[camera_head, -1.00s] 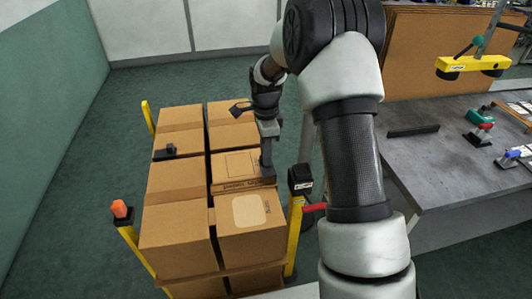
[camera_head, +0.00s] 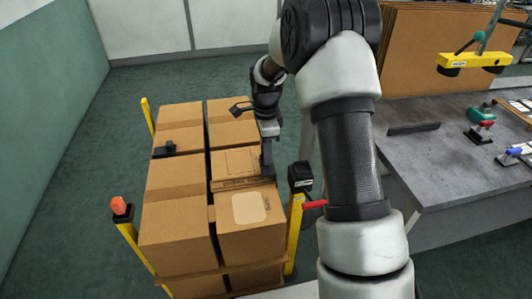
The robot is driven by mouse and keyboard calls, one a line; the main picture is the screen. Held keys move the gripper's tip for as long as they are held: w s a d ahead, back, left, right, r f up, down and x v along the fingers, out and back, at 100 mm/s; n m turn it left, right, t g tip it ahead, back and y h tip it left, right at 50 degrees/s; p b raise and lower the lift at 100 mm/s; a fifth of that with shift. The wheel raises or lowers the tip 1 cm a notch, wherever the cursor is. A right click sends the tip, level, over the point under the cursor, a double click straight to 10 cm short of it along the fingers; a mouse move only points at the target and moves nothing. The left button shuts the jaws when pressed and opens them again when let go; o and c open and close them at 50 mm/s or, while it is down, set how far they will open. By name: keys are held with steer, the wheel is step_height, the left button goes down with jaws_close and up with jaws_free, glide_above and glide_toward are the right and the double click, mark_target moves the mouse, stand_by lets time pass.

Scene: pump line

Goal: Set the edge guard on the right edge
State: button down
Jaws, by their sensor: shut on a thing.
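Stacked brown cartons (camera_head: 178,222) stand in two columns on the left half of the view. My gripper (camera_head: 267,168) points down at the right edge of the right column, about midway along it. It is shut on a small dark grey piece, which looks like the edge guard (camera_head: 267,172), at the top right edge of a carton. The piece is small and partly merged with the fingers, so I cannot tell whether it touches the carton. A small black piece (camera_head: 165,150) sits on the left edge of the stack.
Yellow posts stand around the stack, one with an orange top (camera_head: 119,206) and one with a black box (camera_head: 300,176) close to my gripper's right. A grey workbench (camera_head: 440,165) at the right carries a dark bar (camera_head: 413,128) and clamps.

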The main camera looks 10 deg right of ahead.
steer(key=shift+s+f, duration=0.2)
steer(key=shift+f, duration=0.3)
steer(key=c, duration=1.5)
jaws_free()
steer(key=shift+c, duration=0.2)
steer(key=shift+w, duration=0.1)
steer(key=shift+r, duration=0.15)
steer(key=shift+r+p, duration=2.35)
steer(key=shift+r, duration=1.15)
